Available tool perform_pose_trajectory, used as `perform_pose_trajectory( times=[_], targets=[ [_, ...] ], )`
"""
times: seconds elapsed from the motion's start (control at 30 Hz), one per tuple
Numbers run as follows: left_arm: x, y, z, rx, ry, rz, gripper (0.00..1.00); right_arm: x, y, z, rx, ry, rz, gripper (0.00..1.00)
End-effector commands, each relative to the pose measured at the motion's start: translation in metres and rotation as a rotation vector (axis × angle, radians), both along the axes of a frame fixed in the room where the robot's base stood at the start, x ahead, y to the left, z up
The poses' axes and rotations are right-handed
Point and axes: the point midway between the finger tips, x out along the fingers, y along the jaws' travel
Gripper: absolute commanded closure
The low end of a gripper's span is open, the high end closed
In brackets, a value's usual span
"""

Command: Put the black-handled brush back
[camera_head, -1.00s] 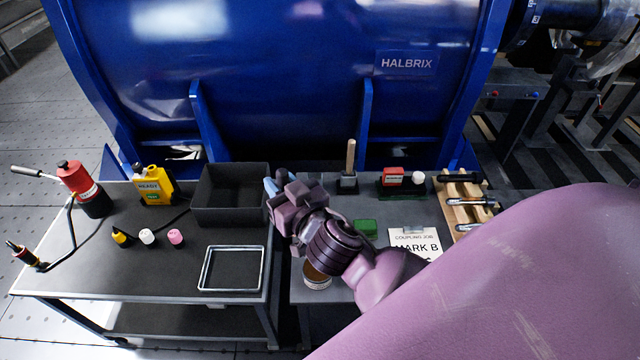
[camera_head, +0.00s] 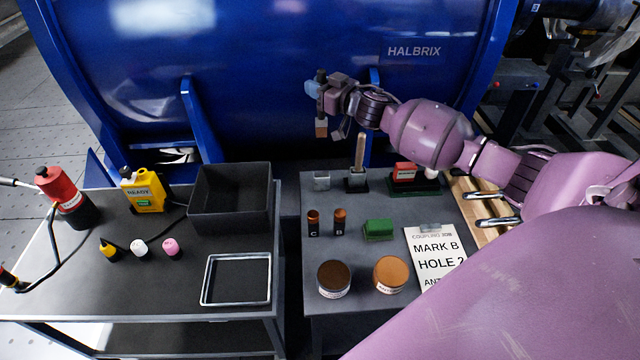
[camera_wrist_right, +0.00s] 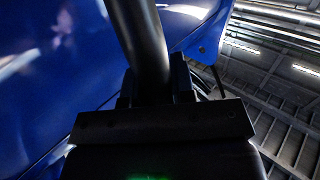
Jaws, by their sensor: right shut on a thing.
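My right gripper (camera_head: 319,88) is shut on the black-handled brush (camera_head: 321,129) and holds it in the air in front of the blue motor housing. The brush hangs upright, with its dark handle up and its brown bristles down. Its dark handle (camera_wrist_right: 140,40) also crosses the top of the right wrist view. Below it, at the back left of the right-hand table, stands a small grey holder (camera_head: 322,181) with nothing standing in it. A wooden-handled brush (camera_head: 360,152) stands upright in a similar holder just to the right. My left gripper is out of view.
A red-and-green block stand (camera_head: 405,180), a green block (camera_head: 378,230), two small bottles (camera_head: 326,222), two round tins (camera_head: 361,276) and a job card (camera_head: 435,255) occupy the right table. A black bin (camera_head: 230,198) stands on the left table. The blue housing (camera_head: 250,90) rises close behind.

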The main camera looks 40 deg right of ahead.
Motion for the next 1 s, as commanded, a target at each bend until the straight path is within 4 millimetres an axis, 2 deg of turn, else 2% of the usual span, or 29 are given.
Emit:
perform_pose_trajectory(
  times=[0.17, 0.5, 0.7, 0.8, 1.0],
  targets=[
    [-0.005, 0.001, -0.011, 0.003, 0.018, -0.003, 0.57, 0.001, -0.002, -0.027, 0.003, 0.007, -0.001, 1.00],
    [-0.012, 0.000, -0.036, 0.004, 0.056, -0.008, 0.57, 0.001, -0.002, -0.106, 0.005, 0.013, -0.002, 1.00],
    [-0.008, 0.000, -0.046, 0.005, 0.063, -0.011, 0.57, 0.000, -0.002, -0.144, 0.004, 0.011, -0.002, 1.00],
    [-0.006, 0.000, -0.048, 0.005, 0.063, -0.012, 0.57, 0.000, -0.002, -0.154, 0.002, 0.008, -0.001, 1.00],
    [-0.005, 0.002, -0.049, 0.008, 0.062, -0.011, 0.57, 0.001, -0.002, -0.160, 0.000, 0.002, -0.001, 1.00]
  ],
)
